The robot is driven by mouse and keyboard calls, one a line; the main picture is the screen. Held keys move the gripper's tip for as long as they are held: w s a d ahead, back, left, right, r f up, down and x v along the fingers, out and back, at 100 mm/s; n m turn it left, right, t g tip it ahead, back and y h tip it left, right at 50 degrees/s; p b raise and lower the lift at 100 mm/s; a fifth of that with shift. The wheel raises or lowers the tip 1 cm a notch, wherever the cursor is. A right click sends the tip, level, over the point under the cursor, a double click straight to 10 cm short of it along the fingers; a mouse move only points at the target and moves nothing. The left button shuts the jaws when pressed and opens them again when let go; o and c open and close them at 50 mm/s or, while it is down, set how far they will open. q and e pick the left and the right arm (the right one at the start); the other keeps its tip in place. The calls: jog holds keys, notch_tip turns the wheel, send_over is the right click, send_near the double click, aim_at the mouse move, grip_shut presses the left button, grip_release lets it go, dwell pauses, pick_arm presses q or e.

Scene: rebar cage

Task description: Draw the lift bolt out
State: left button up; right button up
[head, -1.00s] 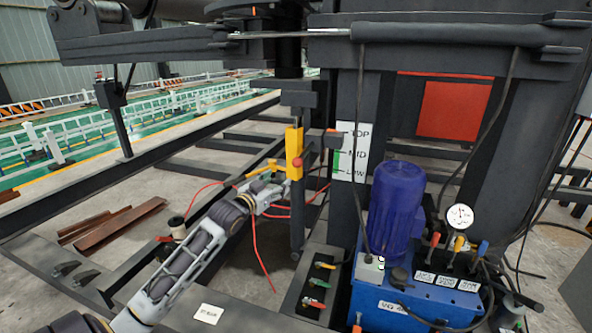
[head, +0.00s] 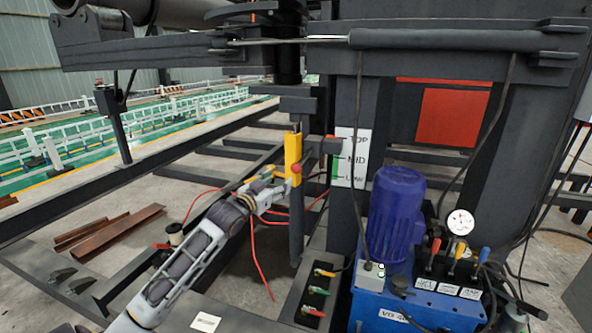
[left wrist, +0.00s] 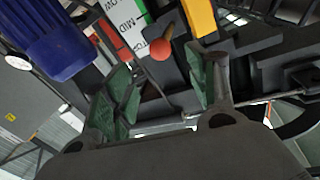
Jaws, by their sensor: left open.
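The lift bolt appears to be the piece with a round red knob (head: 296,168), beside the upright yellow bracket (head: 293,150) on the dark post. In the left wrist view the red knob (left wrist: 160,49) ends a short brownish stem, near the yellow bracket (left wrist: 200,16). My left gripper (head: 282,178) is just left of the bracket, close to the knob. In the left wrist view my left gripper (left wrist: 165,82) is open, its green-padded fingers apart. The knob lies toward the gap between them, seemingly beyond the tips. The stem's inner end is hidden. My right gripper is not in view.
A TOP/MID/LOW plate (head: 350,157) is right of the bracket. A blue pump unit (head: 370,308) with a blue motor (head: 393,215), levers and a gauge (head: 460,222) stands right. Red hoses (head: 257,255) hang under my arm. Dark beams frame the floor left.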

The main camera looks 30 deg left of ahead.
aim_at(293, 170)
pick_arm(q)
jog(key=shift+w+a+b, duration=0.15)
jog(key=shift+w+b, duration=0.15)
jog(key=shift+w, duration=5.6)
jog(key=shift+w+b, duration=0.3)
jog(key=shift+w, duration=0.05)
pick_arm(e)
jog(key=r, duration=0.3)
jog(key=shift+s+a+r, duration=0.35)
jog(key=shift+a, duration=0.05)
pick_arm(q)
jog(key=shift+a, duration=0.1)
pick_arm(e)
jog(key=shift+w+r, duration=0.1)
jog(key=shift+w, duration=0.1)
